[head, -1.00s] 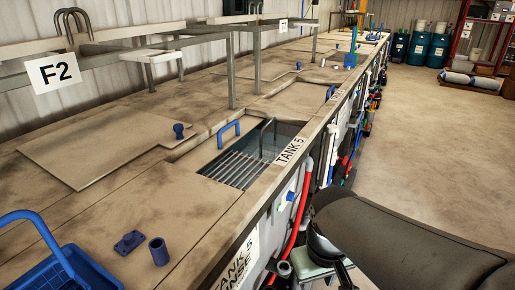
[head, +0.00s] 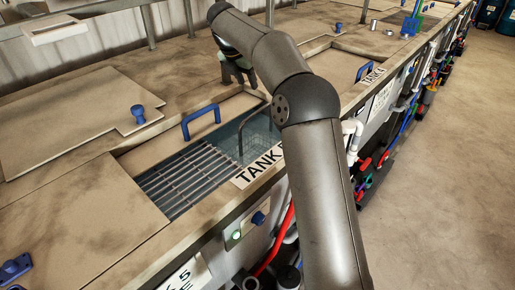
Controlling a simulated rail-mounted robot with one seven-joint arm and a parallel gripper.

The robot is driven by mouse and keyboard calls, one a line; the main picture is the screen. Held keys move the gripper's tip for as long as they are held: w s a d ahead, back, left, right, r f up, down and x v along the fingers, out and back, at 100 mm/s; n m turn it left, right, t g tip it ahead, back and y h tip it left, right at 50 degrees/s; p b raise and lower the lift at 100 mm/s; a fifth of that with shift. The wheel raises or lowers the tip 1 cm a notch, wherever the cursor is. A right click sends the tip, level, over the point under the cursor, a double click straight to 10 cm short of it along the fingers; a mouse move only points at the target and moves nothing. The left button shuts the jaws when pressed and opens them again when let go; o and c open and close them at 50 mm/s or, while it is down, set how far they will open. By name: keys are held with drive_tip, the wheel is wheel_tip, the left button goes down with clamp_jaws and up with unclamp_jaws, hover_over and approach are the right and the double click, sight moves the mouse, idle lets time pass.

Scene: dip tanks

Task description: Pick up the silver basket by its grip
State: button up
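The silver basket (head: 262,136) sits low in the open tank marked Tank 5, its mesh seen dimly through the water. Its thin grey hoop grip (head: 241,138) stands up out of the water near the tank's right end. My forearm hides part of the view to the right of it. My gripper (head: 238,80) is above and behind the grip, over the tank top, with its fingers pointing down. The fingers look apart, with nothing between them, and they do not touch the grip.
Silver bars (head: 190,172) cover the near part of the tank opening. A blue handle (head: 201,120) stands at the opening's back edge, close to the grip. A lid with a blue knob (head: 138,114) lies to the left. Pipes run along the tank front.

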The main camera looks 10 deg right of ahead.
drive_tip(key=p, duration=0.2)
approach(257, 113)
drive_tip(key=x, duration=0.5)
drive_tip(key=shift+w+d, duration=0.2)
drive_tip(key=p+x, duration=0.1)
drive_tip(key=x, duration=0.1)
drive_tip(key=p+x, duration=0.1)
drive_tip(key=x, duration=0.1)
drive_tip(key=shift+w+a+f, duration=0.1)
drive_tip(key=shift+w+f, duration=0.2)
drive_tip(key=shift+f, duration=0.35)
drive_tip(key=shift+f, duration=0.25)
drive_tip(key=shift+c, duration=0.3)
clamp_jaws()
drive_tip(key=shift+w+r, duration=0.1)
drive_tip(key=shift+r, duration=0.05)
idle(0.5)
